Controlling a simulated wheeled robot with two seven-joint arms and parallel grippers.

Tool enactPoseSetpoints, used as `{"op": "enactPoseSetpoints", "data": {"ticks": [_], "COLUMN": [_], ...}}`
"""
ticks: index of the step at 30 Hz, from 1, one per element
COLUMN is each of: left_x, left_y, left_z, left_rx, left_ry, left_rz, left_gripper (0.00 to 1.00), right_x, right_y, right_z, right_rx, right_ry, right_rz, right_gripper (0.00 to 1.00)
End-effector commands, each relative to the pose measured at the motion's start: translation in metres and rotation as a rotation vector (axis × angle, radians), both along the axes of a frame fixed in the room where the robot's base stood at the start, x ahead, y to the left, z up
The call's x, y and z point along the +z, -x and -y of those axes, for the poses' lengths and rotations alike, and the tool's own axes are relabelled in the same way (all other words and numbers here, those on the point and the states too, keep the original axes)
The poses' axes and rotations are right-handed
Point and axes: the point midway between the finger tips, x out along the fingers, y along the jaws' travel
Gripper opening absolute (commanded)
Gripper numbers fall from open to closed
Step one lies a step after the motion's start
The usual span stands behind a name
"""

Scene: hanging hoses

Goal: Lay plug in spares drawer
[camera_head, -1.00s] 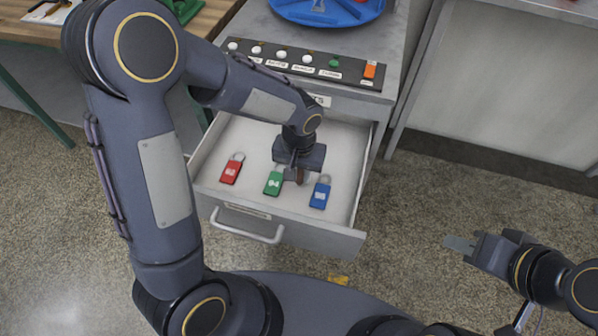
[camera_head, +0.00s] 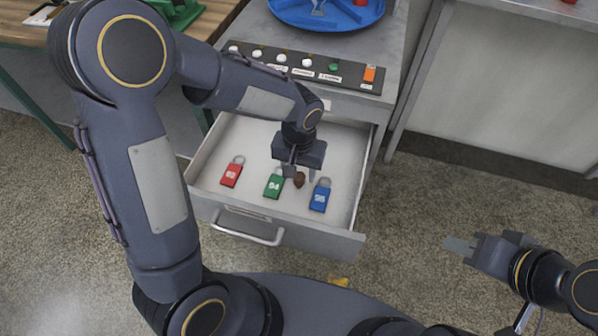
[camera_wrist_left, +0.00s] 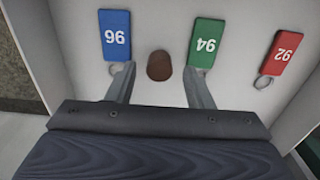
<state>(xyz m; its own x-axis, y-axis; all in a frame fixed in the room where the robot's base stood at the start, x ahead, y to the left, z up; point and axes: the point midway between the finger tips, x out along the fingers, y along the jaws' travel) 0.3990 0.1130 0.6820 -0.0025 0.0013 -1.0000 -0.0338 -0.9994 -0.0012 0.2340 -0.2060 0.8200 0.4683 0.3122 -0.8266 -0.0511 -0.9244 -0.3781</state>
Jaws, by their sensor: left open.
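The plug (camera_head: 299,180) is a small brown stub inside the open spares drawer (camera_head: 230,213). It also shows in the left wrist view (camera_wrist_left: 159,66), between the blue tag and the green tag. My left gripper (camera_head: 302,173) is open just above the plug. In the left wrist view its fingers stand apart on either side, with clear gaps to the plug. Whether the plug is upright or lying is hard to tell. My right gripper (camera_head: 460,246) is off to the right over the floor, away from the drawer, and its opening is unclear.
In the drawer lie a red tag 92 (camera_head: 231,174), a green tag 94 (camera_head: 273,186) and a blue tag 96 (camera_head: 320,197). Above the drawer is a labelled strip (camera_head: 345,71) with knobs, and a blue round tray (camera_head: 290,12) sits on the cabinet.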

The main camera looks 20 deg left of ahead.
Motion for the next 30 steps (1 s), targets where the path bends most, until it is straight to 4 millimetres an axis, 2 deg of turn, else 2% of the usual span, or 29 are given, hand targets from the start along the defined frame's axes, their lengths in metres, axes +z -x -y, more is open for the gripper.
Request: {"op": "enactPoseSetpoints", "data": {"ticks": [1,6,12,16,22,26,30], "left_x": [0.015,0.053,0.086,0.097,0.101,0.115,0.141], "left_y": [-0.001,-0.001,-0.001,-0.001,0.001,0.011,0.046], "left_z": [0.000,0.001,0.001,0.000,-0.001,-0.017,-0.052], "left_rx": [0.000,0.000,-0.001,-0.001,0.002,0.024,0.071], "left_ry": [0.003,0.003,0.002,0.002,0.005,0.050,0.159], "left_rz": [0.006,0.006,0.004,0.002,0.002,0.026,0.096], "left_gripper": [0.47,0.47,0.47,0.47,0.47,0.47,0.47], "right_x": [0.006,0.015,0.022,0.024,0.024,0.024,0.024], "right_y": [0.000,0.000,0.000,0.000,0.000,0.000,0.000], "right_z": [0.000,0.000,0.000,0.000,0.000,0.000,0.000], "right_rx": [0.000,0.000,0.000,0.000,0.000,0.000,0.000], "right_ry": [0.000,0.000,0.000,0.000,0.000,0.000,0.000], "right_rz": [0.000,0.000,0.000,0.000,0.000,0.000,0.000], "right_gripper": [0.30,0.30,0.30,0.30,0.30,0.30,0.30]}}
